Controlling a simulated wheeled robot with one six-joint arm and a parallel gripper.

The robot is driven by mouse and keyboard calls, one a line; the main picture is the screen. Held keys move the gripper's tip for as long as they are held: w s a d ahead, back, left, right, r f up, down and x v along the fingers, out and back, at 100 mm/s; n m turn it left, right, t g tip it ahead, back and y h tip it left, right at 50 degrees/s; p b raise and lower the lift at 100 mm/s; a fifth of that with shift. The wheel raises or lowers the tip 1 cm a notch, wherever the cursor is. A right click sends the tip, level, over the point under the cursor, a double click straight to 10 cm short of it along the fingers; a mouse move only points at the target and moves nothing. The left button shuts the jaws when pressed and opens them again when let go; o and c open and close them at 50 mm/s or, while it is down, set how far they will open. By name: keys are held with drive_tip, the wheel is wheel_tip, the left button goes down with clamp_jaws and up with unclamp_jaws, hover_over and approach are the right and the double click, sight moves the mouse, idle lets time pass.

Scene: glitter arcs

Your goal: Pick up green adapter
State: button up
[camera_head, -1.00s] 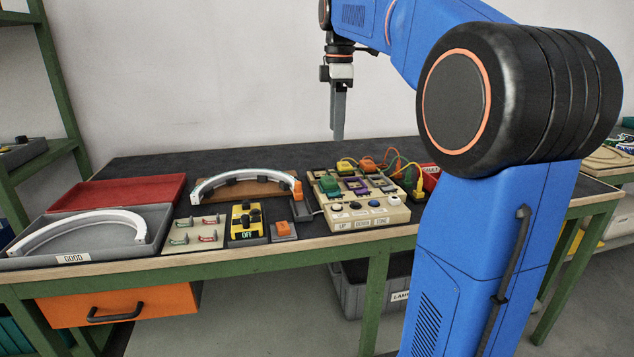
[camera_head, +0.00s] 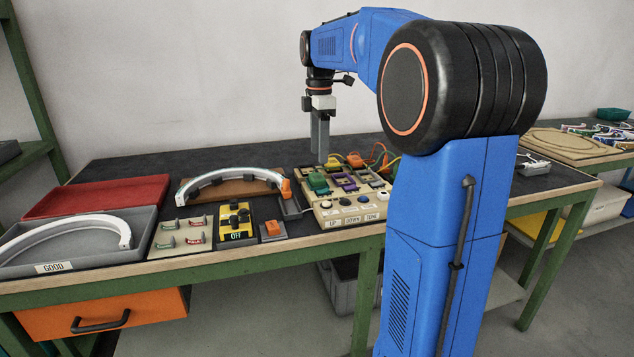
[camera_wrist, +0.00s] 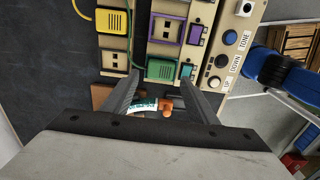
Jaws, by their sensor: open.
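The green adapter (camera_head: 317,183) sits on the left part of the beige panel (camera_head: 343,222) on the table. In the wrist view the green adapter (camera_wrist: 160,69) lies just beyond the fingertips, seated in the panel. My gripper (camera_head: 320,160) hangs pointing down above the table, behind and above the green adapter. In the wrist view its two fingers (camera_wrist: 160,88) stand apart, with nothing held. An orange-and-white end of the arc lamp shows between them, lower down.
Purple-framed sockets (camera_wrist: 167,31) and buttons fill the panel. A curved lamp (camera_head: 226,177) on a wooden stand lies left of it. Orange plugs and cables are behind.

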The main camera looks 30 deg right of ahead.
sight(320, 176)
drive_tip(key=shift+s+f, duration=0.15)
drive_tip(key=shift+f, duration=3.3)
drive_tip(key=c, duration=0.8)
drive_tip(key=shift+c, duration=0.2)
drive_tip(key=shift+r, duration=0.1)
wheel_tip(320, 176, up, 14)
